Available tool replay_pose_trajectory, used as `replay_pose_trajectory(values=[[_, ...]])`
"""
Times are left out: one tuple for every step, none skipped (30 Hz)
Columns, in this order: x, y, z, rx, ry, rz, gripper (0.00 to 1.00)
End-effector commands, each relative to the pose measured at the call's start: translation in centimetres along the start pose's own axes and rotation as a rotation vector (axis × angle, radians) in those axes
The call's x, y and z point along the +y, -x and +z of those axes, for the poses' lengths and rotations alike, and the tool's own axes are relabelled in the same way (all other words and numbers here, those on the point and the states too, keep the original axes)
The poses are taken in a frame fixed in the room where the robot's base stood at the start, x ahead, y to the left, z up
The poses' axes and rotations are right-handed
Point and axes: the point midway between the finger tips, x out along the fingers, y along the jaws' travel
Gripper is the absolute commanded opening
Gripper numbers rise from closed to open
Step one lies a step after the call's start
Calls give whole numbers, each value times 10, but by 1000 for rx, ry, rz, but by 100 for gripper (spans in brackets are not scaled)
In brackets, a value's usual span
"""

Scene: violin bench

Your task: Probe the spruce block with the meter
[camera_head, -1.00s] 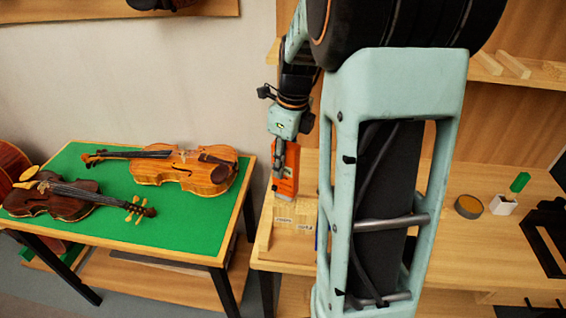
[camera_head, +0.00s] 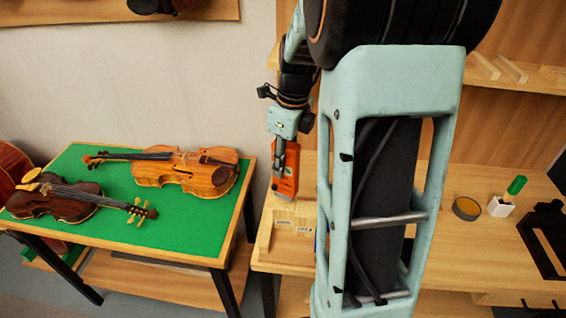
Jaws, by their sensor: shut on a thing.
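My gripper (camera_head: 280,165) is shut on an orange meter (camera_head: 290,172), which hangs upright below the wrist. The meter's lower end is over pale wood blocks (camera_head: 285,213) on the wooden bench at the left end. Small labels show on or by the blocks, too small to read. I cannot tell which block is the spruce one, nor whether the meter touches any block. My own arm column hides the bench just right of the meter.
A green-topped table (camera_head: 190,222) with two violins stands to the left. On the bench (camera_head: 450,250) at right are a round tin (camera_head: 466,208), a white holder with a green-topped item (camera_head: 500,206) and a black frame (camera_head: 543,240). Shelves are behind.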

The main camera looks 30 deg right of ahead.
Motion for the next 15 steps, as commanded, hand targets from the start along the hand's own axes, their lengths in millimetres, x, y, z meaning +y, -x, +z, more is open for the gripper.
replay_pose_trajectory(values=[[0,9,2,-1,1,-2,0],[0,12,2,-2,1,-2,0],[0,15,2,-2,1,-2,0],[0,18,3,-2,1,-2,0],[-1,20,3,-2,0,-3,0],[-1,24,4,-2,0,-3,0],[-1,26,4,-3,0,-3,0],[-1,28,4,-3,0,-3,0],[-1,32,4,-3,0,-3,0],[-1,34,5,-3,0,-4,0],[-1,36,5,-3,0,-4,0],[-1,40,6,-3,0,-4,0],[-1,42,6,-3,0,-4,0],[-1,43,6,-3,0,-4,0],[-1,45,6,-3,0,-4,0]])
